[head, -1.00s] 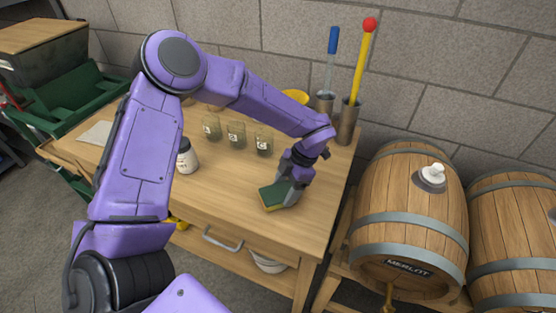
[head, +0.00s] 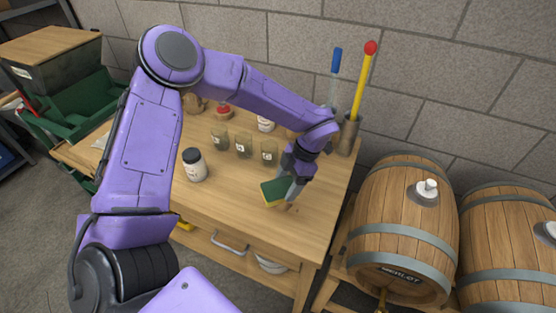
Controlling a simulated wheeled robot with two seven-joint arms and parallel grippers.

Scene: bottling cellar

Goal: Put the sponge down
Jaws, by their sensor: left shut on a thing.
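The sponge (head: 275,192), green on top with a yellow layer below, is at the right part of the wooden table (head: 235,210). My left gripper (head: 292,188) reaches in from the upper left and is shut on the sponge's right end. The sponge is at or just above the tabletop; I cannot tell if it touches. It is slightly tilted. My right gripper is not in view.
Several glass jars (head: 243,146) stand in a row behind the sponge. A dark-lidded white jar (head: 194,165) stands to the left. Barrels (head: 405,230) stand right of the table.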

